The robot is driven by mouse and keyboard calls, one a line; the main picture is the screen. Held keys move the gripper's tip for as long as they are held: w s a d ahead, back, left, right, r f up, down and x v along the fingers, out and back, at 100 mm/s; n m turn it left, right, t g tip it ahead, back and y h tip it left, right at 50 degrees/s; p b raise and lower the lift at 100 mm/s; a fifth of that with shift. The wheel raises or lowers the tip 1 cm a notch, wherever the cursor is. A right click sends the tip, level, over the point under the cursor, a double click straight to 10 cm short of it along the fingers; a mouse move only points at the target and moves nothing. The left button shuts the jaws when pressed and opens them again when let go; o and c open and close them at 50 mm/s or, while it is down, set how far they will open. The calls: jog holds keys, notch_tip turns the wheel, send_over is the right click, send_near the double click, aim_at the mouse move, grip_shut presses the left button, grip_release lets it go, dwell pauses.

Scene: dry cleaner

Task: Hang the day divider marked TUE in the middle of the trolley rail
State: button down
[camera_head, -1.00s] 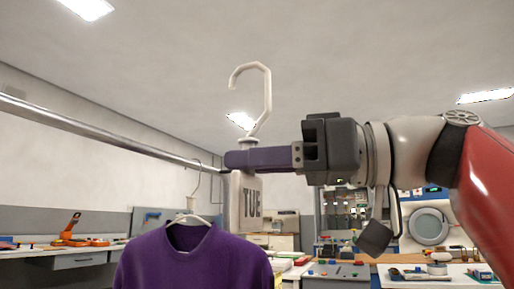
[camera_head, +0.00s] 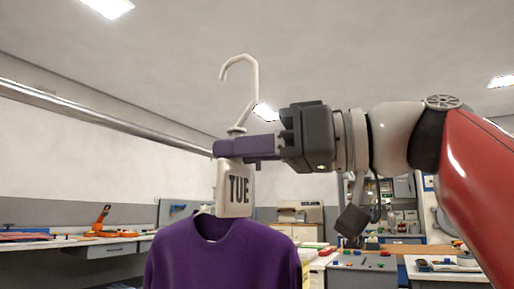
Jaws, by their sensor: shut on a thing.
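The TUE divider (camera_head: 237,190) is a pale tag with dark letters and a white hook (camera_head: 248,78) on top. My gripper (camera_head: 232,147) is shut on its neck, just below the hook, and holds it up tilted a little. The hook's open end points left. The metal trolley rail (camera_head: 110,122) runs from the upper left to just left of my fingers. The hook stands higher than the near rail end in the picture and appears apart from the rail. A purple sweater (camera_head: 222,255) is below the tag, which hides most of its hanger.
Workbenches stand at the back left (camera_head: 95,250) and back right (camera_head: 370,265), with tools and small parts on them. An orange tool (camera_head: 101,222) is on the left bench. The rail's visible left stretch carries nothing.

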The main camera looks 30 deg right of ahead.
jog(key=w+d+x, duration=0.2)
jog(key=x, duration=1.4)
dwell(0.9)
jog(key=shift+w+f, duration=0.1)
jog(key=shift+w, duration=0.2)
jog(key=shift+x, duration=0.75)
jog(key=shift+w, duration=0.1)
jog(key=shift+w+d+x, duration=0.15)
jog(key=shift+x, duration=0.8)
jog(key=shift+w+d+x, duration=0.15)
jog(key=shift+x, duration=0.8)
jog(key=shift+w+d+x, duration=0.15)
jog(key=shift+x, duration=0.8)
jog(key=shift+f+b, duration=1.4)
jog(key=shift+f, duration=0.25)
